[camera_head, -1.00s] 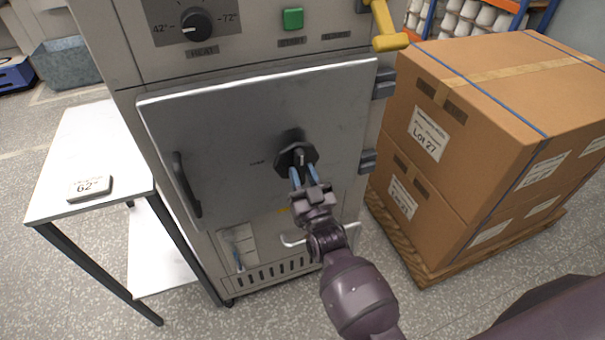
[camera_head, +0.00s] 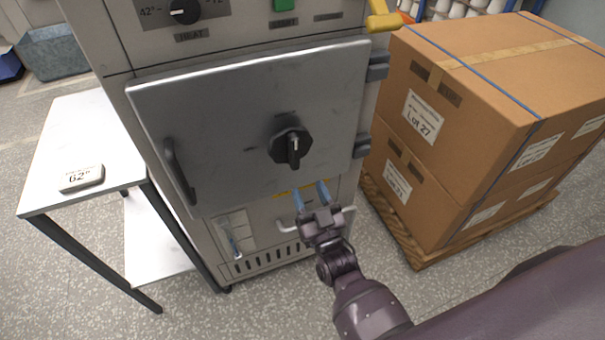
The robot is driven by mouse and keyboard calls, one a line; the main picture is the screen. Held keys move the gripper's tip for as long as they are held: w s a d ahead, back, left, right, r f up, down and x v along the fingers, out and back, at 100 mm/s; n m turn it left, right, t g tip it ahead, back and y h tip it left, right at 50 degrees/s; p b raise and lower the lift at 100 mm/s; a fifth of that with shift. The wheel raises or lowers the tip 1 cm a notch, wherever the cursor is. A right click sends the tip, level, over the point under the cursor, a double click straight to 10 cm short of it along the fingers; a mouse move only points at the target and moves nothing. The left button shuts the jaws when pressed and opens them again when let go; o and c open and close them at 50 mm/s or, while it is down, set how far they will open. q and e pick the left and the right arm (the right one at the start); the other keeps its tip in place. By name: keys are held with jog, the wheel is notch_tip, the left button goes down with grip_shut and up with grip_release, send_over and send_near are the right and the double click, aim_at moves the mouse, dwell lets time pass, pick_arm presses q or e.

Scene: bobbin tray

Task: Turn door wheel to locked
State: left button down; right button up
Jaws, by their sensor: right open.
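The door wheel (camera_head: 291,147) is a black knob with a raised grip bar, mounted on the grey metal door (camera_head: 225,115) of the machine. Its grip bar stands close to upright in the picture. My right gripper (camera_head: 312,193) is open and empty, below the wheel and apart from it, with its blue fingertips near the door's lower edge. Small lettering beside the wheel is too faint to read. My left gripper is not in view.
A black door handle (camera_head: 179,171) is on the door's left side. A white side table (camera_head: 85,140) with a label block (camera_head: 82,178) stands at left. Strapped cardboard boxes (camera_head: 470,110) on a wooden pallet (camera_head: 410,240) stand close at right. A yellow lever (camera_head: 383,17) is above the door.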

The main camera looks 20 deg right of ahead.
jog(key=shift+v, duration=1.15)
jog(key=s+d+f+g, duration=0.5)
jog(key=s, duration=0.3)
jog(key=s+d+f+n+g, duration=0.1)
jog(key=s+d+f+g, duration=0.4)
jog(key=s, duration=0.4)
jog(key=shift+d+f+g+h, duration=0.15)
jog(key=shift+f+g+h, duration=0.25)
jog(key=shift+g, duration=0.3)
